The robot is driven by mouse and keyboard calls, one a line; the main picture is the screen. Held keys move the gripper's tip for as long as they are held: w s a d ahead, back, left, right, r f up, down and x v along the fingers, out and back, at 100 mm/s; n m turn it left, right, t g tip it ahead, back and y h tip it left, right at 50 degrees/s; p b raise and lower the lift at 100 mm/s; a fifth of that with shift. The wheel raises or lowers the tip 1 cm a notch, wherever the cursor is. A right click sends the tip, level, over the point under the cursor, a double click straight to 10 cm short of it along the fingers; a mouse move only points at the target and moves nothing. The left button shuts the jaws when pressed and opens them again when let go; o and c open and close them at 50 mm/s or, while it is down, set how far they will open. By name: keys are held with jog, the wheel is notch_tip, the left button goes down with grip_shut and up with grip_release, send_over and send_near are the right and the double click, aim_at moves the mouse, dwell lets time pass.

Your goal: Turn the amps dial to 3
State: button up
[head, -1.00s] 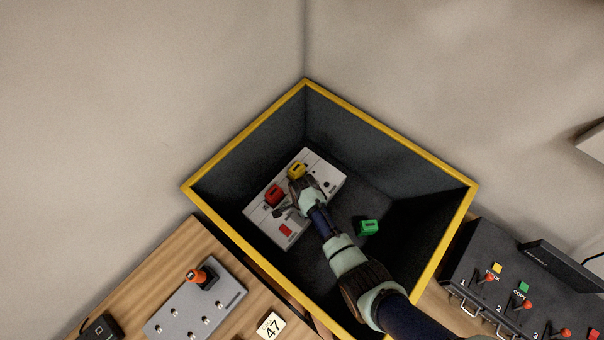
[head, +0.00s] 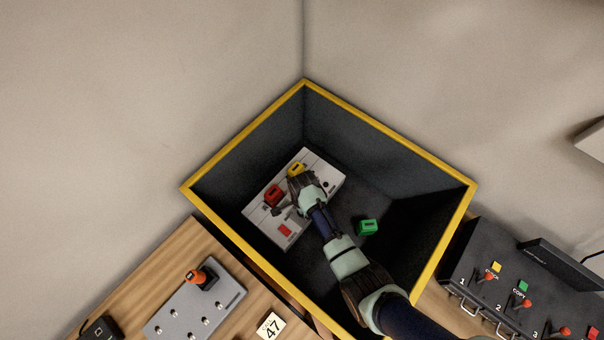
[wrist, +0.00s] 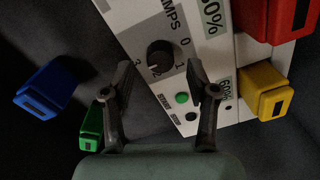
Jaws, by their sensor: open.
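The amps dial (wrist: 160,55) is a round black knob on a white panel, in the upper middle of the wrist view. The numbers 0, 1, 2 and 3 run around it on a grey patch marked AMPS. I cannot make out clearly which number its mark faces. My gripper (wrist: 161,78) is open, with one finger on each side just below the knob in the picture. I see no clear contact. In the head view the white panel (head: 320,166) lies in a deep yellow-rimmed bin (head: 235,153), and my gripper hides the dial there.
Red (wrist: 287,15) and yellow (wrist: 266,90) blocks sit on the panel beside the dial. A blue block (wrist: 47,88) and a green block (wrist: 91,126) are to the left in the wrist view. The bin's dark walls surround my arm. A box with levers (head: 500,290) stands outside at right.

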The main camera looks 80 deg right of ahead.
notch_tip(320, 180, up, 10)
jog(key=shift+s+a+f, duration=0.15)
jog(key=shift+f, duration=0.1)
